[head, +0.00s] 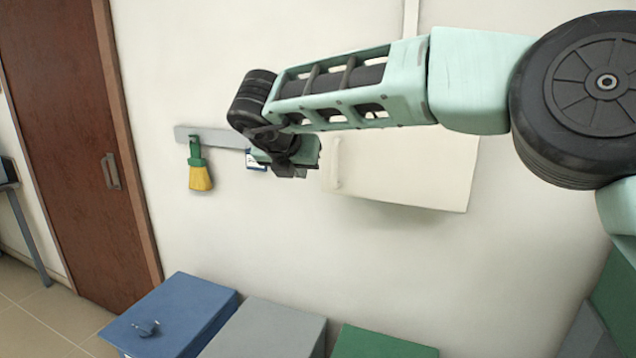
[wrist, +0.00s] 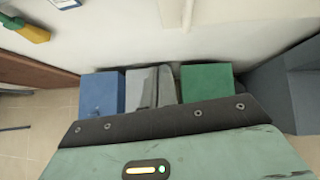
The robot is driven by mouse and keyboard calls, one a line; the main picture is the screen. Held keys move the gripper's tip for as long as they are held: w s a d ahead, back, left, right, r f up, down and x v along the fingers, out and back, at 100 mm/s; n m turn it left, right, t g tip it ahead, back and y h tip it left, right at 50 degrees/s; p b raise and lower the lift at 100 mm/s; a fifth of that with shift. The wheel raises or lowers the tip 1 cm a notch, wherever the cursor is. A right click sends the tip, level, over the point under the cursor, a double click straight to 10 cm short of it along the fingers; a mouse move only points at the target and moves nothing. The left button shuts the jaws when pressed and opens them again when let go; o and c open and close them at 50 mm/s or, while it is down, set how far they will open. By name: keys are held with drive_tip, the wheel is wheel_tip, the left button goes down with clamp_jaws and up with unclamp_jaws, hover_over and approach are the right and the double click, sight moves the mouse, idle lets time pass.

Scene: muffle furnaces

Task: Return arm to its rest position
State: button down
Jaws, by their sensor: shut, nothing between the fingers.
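My arm stretches across the upper part of the head view, from the right side toward the middle, in pale green and black segments. My gripper (head: 292,168) hangs at its far end, in front of the wall and small in the picture. It is shut and holds nothing. In the wrist view, the pale green gripper housing with its dark band fills the bottom. Dark grey fingers (wrist: 155,87) show above the band, in front of the grey box.
A white wall cabinet (head: 410,175) hangs behind my arm. A yellow brush (head: 200,178) with a green handle hangs from a rail (head: 222,138). Below stand a blue box (head: 185,312), a grey box (head: 265,330) and a green box (head: 380,343). A brown door (head: 70,130) is left.

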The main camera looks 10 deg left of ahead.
drive_tip(key=s+a+r+n+t+y, duration=0.3)
drive_tip(key=s+r+n+y, duration=0.3)
drive_tip(key=n, duration=0.9)
drive_tip(key=s+d+f+n+g+y+b, duration=0.2)
drive_tip(key=s+f+n+g+y, duration=0.15)
drive_tip(key=s+n, duration=0.55)
drive_tip(key=s+d+f+n+g+h, duration=0.2)
drive_tip(key=s+d+f+n, duration=0.4)
drive_tip(key=d, duration=0.4)
drive_tip(key=s+d+f+n+g+h, duration=0.3)
drive_tip(key=s+d+f+n, duration=0.3)
drive_tip(key=s+d, duration=0.3)
drive_tip(key=s+d+f+n+g+h, duration=0.3)
drive_tip(key=s+d+f+n, duration=0.4)
drive_tip(key=d, duration=0.4)
drive_tip(key=shift+s+n+g, duration=0.3)
drive_tip(key=shift+n+g, duration=0.25)
drive_tip(key=shift+n, duration=0.25)
